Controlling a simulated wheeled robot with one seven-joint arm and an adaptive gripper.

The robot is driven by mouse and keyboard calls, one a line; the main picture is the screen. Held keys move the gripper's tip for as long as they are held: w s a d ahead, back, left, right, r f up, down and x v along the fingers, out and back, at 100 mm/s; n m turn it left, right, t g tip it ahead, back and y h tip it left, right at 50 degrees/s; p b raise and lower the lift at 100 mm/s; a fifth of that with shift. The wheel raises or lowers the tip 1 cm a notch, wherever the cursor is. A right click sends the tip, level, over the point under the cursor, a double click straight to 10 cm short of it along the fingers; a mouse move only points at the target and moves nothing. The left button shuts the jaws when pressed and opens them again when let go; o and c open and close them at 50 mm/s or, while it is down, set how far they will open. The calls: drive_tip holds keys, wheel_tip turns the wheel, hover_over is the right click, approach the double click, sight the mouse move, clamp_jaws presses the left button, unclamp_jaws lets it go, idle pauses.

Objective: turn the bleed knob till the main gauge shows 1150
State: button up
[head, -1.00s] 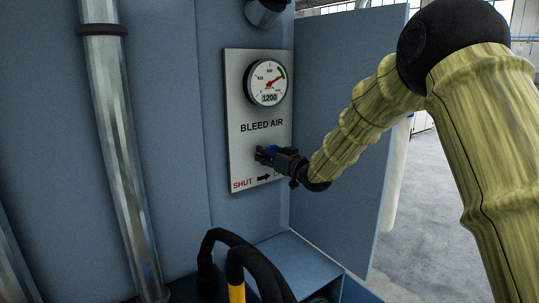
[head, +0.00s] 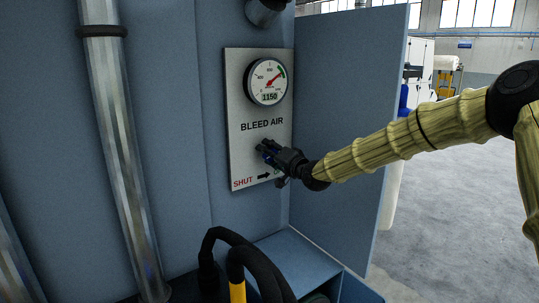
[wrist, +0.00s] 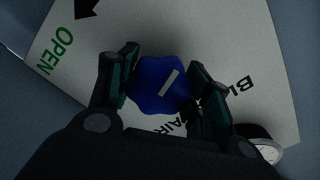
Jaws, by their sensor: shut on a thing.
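The main gauge (head: 267,81) is round with a white face and a green band, on the upper part of a grey "BLEED AIR" panel (head: 240,110). Its digital window reads 1150 and a red needle points to the upper right. The blue bleed knob (wrist: 158,84) with a pale line mark shows in the wrist view between the two fingers. My gripper (head: 264,150) is at the lower part of the panel, shut on the knob. It also shows in the wrist view (wrist: 160,88). In the head view the gripper hides most of the knob.
Below the gripper the panel carries "SHUT", a black arrow and a mostly hidden "OPEN" label. A blue door (head: 345,130) stands open right of the panel. A metal pipe (head: 115,130) runs at left. Black hoses (head: 238,250) curve below. Open floor lies at right.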

drive_tip(key=shift+d+m, duration=0.15)
drive_tip(key=shift+m, duration=0.65)
drive_tip(key=o, duration=1)
drive_tip(key=shift+o, duration=0.2)
drive_tip(key=shift+d, duration=0.1)
drive_tip(key=v, duration=1.2)
